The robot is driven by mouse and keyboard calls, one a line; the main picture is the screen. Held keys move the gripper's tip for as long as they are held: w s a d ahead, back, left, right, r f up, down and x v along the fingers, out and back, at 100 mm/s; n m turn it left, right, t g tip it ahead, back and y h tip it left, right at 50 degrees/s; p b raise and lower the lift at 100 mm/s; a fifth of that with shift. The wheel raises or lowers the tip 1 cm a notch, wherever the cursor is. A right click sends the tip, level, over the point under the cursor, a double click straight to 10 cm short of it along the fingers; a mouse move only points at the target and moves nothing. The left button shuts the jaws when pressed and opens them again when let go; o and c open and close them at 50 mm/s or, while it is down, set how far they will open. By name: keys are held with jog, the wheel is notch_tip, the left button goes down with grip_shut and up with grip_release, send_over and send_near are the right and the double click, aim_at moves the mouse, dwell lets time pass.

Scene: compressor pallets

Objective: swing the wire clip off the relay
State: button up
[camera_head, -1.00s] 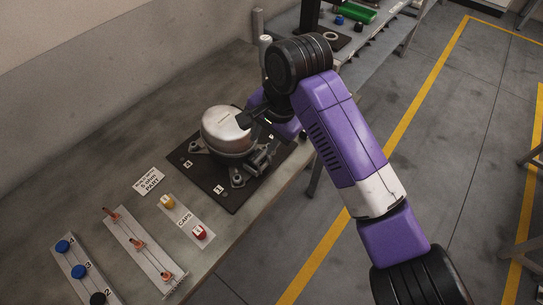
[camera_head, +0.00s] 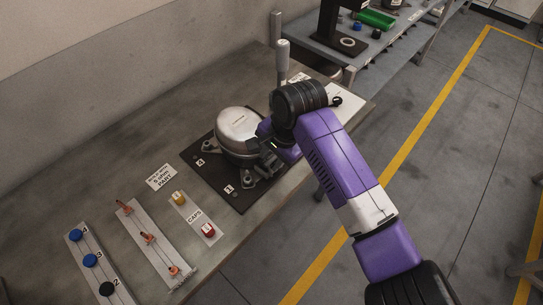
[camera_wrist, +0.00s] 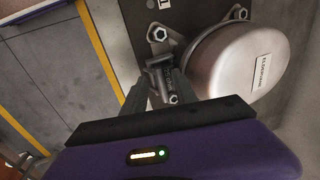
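The silver domed compressor (camera_head: 238,133) stands on a black pallet (camera_head: 222,189) on the bench; its dome also shows in the wrist view (camera_wrist: 228,72). On its side is a small dark relay block (camera_wrist: 157,73) with bolts near it. The wire clip cannot be made out separately from the dark relay parts. My gripper (camera_wrist: 160,88) is at the relay, its two grey fingers apart, one on either side of the block as seen from the wrist. Whether they touch it cannot be told. In the head view my gripper (camera_head: 265,144) is beside the dome, its fingertips largely hidden.
A caps strip (camera_head: 194,215) with yellow and red caps, a strip with copper-coloured pieces (camera_head: 148,238), and a strip with blue and black knobs (camera_head: 90,260) lie at the left front. A grey upright post (camera_head: 283,62) stands behind my arm.

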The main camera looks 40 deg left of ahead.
grip_shut()
jog(key=shift+d, duration=0.1)
